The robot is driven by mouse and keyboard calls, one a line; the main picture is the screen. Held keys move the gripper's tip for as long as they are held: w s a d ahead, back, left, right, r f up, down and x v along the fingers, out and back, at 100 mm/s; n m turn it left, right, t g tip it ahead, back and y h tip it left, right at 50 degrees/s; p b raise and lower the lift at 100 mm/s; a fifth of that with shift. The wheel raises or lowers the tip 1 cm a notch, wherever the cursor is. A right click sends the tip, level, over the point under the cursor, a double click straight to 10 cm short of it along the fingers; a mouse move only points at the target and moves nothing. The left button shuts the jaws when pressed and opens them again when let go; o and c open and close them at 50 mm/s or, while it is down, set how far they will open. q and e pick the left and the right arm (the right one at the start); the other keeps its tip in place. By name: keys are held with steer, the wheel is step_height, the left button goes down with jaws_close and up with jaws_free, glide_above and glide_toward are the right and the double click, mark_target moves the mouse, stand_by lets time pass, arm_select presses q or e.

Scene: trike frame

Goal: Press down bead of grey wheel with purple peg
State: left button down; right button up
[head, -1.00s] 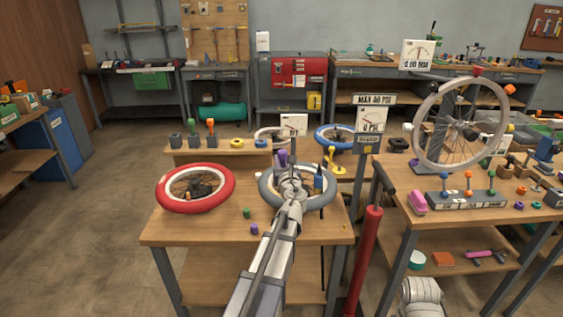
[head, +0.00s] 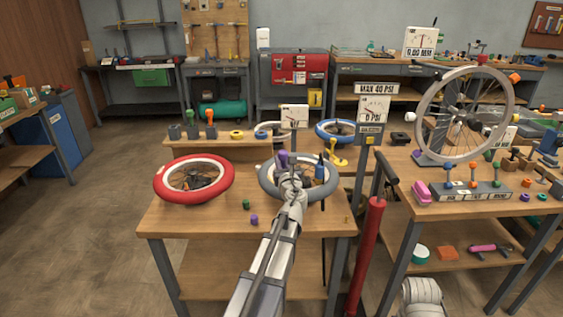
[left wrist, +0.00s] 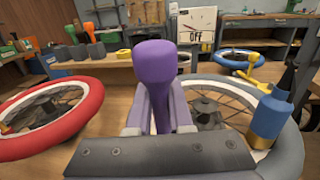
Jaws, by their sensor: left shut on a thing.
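The grey wheel (head: 264,180) lies flat on the near wooden bench; its tyre shows at the right in the left wrist view (left wrist: 291,150). My left gripper (head: 289,179) is over the wheel and shut on the upright purple peg (head: 283,158). In the left wrist view the peg (left wrist: 156,70) stands between the fingers, its rounded head up. The peg's lower end and its contact with the bead are hidden. A blue bottle (head: 320,170) with a dark nozzle stands at the wheel's right side. My right gripper is not in view.
A red wheel (head: 168,190) lies left of the grey one. Small green (head: 246,204) and purple (head: 254,219) pieces lie in front. A red pump (head: 367,245) and a gauge post (head: 362,190) stand at the bench's right. A raised shelf (head: 190,138) lies behind.

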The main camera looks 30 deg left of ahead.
arm_select(q)
steer(key=shift+f+b, duration=0.65)
steer(key=shift+f, duration=0.15)
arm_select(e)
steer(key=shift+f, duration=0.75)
arm_select(q)
steer(key=shift+r, duration=0.2)
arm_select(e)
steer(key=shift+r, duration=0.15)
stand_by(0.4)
arm_select(q)
step_height(320, 180, up, 6)
steer(key=p, duration=0.6)
steer(key=shift+f, duration=0.1)
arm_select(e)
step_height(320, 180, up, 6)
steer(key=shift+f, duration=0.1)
